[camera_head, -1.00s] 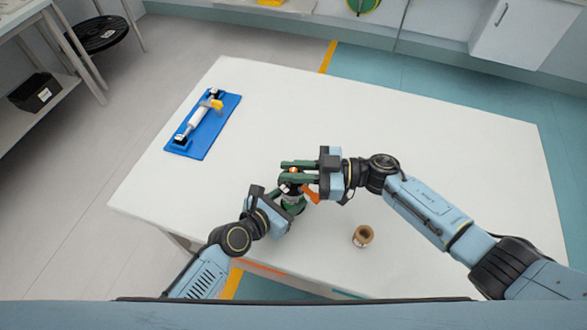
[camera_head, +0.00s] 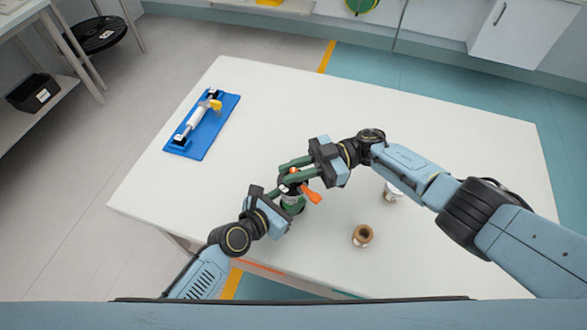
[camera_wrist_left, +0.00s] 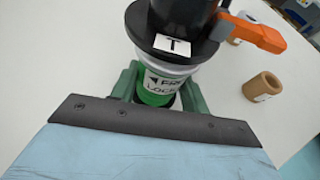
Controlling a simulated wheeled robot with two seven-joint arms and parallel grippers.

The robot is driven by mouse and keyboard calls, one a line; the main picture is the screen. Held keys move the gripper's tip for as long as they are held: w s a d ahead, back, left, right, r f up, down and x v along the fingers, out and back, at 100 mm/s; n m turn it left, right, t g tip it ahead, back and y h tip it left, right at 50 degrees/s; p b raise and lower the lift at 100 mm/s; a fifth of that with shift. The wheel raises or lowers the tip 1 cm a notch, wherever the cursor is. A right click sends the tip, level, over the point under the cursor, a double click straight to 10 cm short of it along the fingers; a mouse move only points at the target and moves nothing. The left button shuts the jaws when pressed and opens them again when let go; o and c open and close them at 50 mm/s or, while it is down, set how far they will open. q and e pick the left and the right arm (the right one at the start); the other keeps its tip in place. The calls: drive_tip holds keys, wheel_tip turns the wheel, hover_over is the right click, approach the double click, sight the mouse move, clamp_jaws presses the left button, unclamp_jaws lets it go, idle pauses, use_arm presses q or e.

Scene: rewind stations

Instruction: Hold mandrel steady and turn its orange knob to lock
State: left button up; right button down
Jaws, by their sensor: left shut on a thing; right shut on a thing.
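The mandrel (camera_head: 291,202) stands upright on the white table near its front edge. Its orange knob (camera_head: 310,193) sticks out to the right at its top. My left gripper (camera_head: 287,207) is shut around the mandrel's lower body. In the left wrist view the mandrel (camera_wrist_left: 158,88) shows a black top with a "T" label over a white and green band with partly hidden lettering, and the orange knob (camera_wrist_left: 252,34) points right. My right gripper (camera_head: 293,175), with green fingers, is shut at the mandrel's top beside the orange knob; the exact contact is partly hidden.
A brown cardboard core (camera_head: 362,236) stands right of the mandrel; it also shows in the left wrist view (camera_wrist_left: 262,87). A white item (camera_head: 392,192) stands partly behind my right arm. A blue fixture plate (camera_head: 223,113) lies far left. The table's middle (camera_head: 340,110) is clear.

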drive_tip(key=c, duration=1.4)
unclamp_jaws()
drive_tip(key=shift+v, duration=3.7)
